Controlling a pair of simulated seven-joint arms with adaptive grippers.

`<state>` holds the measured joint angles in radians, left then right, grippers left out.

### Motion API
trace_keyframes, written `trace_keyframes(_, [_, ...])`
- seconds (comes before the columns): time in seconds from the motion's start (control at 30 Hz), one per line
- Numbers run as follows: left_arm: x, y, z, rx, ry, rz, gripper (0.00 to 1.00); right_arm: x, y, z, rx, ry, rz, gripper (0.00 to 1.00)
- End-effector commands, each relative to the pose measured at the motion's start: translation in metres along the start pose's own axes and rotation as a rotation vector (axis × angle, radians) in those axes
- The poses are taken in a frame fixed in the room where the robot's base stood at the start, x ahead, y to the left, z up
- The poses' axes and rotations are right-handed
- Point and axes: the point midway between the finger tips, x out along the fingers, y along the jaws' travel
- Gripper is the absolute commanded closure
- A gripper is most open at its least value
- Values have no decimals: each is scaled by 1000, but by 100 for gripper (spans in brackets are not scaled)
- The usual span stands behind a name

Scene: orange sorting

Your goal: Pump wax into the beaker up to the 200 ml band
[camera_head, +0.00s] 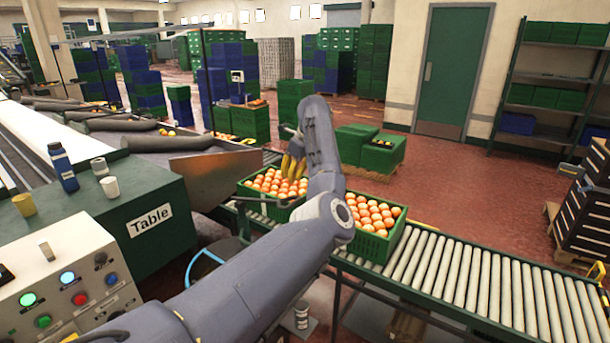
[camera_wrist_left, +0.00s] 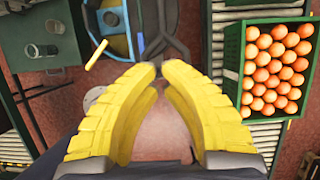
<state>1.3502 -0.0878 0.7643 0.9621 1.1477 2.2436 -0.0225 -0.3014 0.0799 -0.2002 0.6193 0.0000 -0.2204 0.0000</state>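My left gripper (camera_head: 293,166) has yellow fingers and hangs beside the orange crates in the head view. In the left wrist view its fingers (camera_wrist_left: 162,70) lean toward each other with a gap between the tips, and I see nothing held. A clear, glass-like vessel (camera_wrist_left: 51,50) stands on a dark surface at the upper left of the wrist view; I cannot tell whether it is the beaker. A grey cup (camera_wrist_left: 55,23) is beside it. I cannot make out a wax pump or a 200 ml band. My right gripper is not in view.
A green crate (camera_head: 386,250) of oranges sits on the roller conveyor (camera_head: 470,280), with another crate behind my arm. A green table (camera_head: 125,225) at left carries a blue bottle (camera_head: 62,167) and cups. A button panel (camera_head: 75,290) stands lower left.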

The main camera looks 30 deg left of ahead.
Motion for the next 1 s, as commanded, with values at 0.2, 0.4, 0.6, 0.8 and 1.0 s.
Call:
trace_keyframes(0.2, [8, -4, -9, -12, 33, -20, 100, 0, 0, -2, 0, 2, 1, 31])
trace_keyframes(0.4, [32, -4, -18, -11, 31, -19, 100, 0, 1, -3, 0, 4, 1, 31])
trace_keyframes(0.6, [48, -5, -25, -11, 29, -20, 100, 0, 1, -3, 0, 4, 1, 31])
trace_keyframes(0.8, [54, -5, -27, -11, 29, -20, 100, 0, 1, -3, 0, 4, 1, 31])
trace_keyframes(1.0, [54, -5, -27, -12, 29, -20, 100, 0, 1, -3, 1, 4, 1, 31])
